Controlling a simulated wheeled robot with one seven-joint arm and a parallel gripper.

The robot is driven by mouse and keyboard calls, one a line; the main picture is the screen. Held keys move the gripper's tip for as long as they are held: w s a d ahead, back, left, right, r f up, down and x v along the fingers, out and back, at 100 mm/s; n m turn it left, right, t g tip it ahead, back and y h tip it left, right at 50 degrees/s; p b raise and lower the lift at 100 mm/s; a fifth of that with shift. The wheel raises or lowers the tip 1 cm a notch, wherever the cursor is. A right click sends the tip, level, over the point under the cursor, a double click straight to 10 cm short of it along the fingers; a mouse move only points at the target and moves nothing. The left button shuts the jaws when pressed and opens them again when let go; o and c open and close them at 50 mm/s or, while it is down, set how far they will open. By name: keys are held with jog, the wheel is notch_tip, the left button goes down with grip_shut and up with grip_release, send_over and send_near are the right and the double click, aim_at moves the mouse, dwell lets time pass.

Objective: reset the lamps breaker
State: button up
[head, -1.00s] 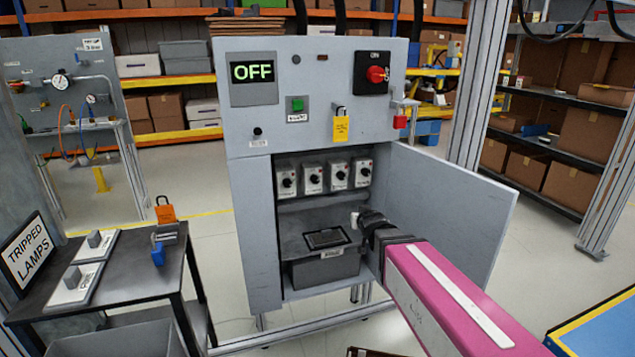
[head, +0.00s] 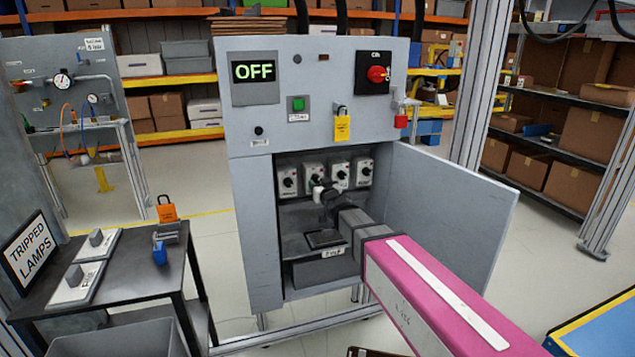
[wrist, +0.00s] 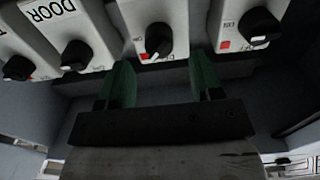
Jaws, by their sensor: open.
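A row of several grey breaker boxes with black knobs (head: 362,174) sits inside the open cabinet (head: 257,225). I cannot read which one is for the lamps. A sign (head: 28,252) at the left reads "TRIPPED LAMPS". My gripper (head: 320,192) is at the row, partly covering the lower part of the middle boxes. In the wrist view my gripper (wrist: 162,75) is open, with green fingers apart. One black knob (wrist: 158,42) with a white mark lies ahead between the fingers, and I see no contact. Another box (wrist: 60,15) there is labelled "DOOR".
The cabinet door (head: 450,210) stands open at the right of my arm. Above are an OFF display (head: 254,70), a red rotary switch (head: 377,74) and a yellow tag (head: 342,128). A black table (head: 140,270) with switch plates and an orange padlock (head: 166,212) stands left.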

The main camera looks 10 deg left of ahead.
aim_at(316, 180)
jog(key=x, duration=0.3)
jog(key=shift+w+a, duration=0.2)
jog(key=shift+w, duration=0.15)
jog(key=c, duration=0.9)
jog(key=shift+c, duration=0.2)
jog(key=n, duration=0.4)
jog(key=shift+s+n, duration=0.1)
jog(key=shift+n, duration=0.2)
jog(key=shift+f+n, duration=0.1)
jog(key=shift+n, duration=2.2)
